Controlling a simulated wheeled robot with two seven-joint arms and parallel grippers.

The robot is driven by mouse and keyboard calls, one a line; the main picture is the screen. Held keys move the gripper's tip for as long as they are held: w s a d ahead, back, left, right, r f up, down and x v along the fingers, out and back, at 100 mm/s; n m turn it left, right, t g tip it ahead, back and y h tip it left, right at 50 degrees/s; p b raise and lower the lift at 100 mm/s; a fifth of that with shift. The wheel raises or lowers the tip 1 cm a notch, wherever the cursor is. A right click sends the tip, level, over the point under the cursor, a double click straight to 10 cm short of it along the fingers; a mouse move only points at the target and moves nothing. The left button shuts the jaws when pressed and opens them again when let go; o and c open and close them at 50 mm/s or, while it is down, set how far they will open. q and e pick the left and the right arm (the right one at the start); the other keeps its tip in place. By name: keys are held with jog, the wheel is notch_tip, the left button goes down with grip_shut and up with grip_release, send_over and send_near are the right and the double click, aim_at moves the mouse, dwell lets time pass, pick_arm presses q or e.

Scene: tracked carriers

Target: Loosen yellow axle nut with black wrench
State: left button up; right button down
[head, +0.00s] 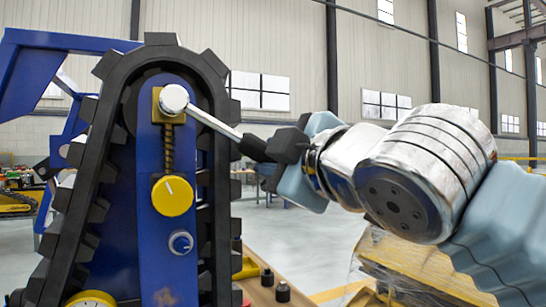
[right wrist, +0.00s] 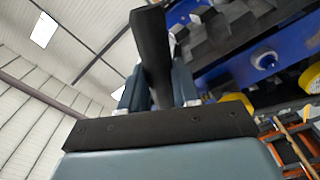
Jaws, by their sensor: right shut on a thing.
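A wrench with a silver shaft (head: 213,124) and black handle reaches left from my right gripper (head: 287,147). Its round silver head (head: 174,97) lies over a yellow block (head: 158,113) at the top of the blue carrier plate; I cannot tell whether it is seated on anything there. My right gripper is shut on the black handle, which also shows between the fingers in the right wrist view (right wrist: 152,55). A round yellow part (head: 172,195) with a white mark sits lower on the plate, apart from the wrench. Any nut under the head is hidden. My left gripper is not in view.
A black lugged track (head: 222,170) loops around the blue plate. A spring joins the yellow block and the round yellow part. A wrapped yellow load (head: 420,265) stands at lower right. Open floor lies beyond.

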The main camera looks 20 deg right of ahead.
jog(key=shift+r, duration=0.1)
jog(key=shift+d, duration=0.1)
jog(key=shift+d+r+n+p, duration=0.3)
jog(key=shift+r+n+p, duration=0.4)
jog(key=shift+p, duration=0.1)
jog(key=shift+r, duration=0.1)
jog(key=shift+d+r+n, duration=0.2)
jog(key=shift+r+n, duration=0.4)
jog(key=shift+r, duration=0.1)
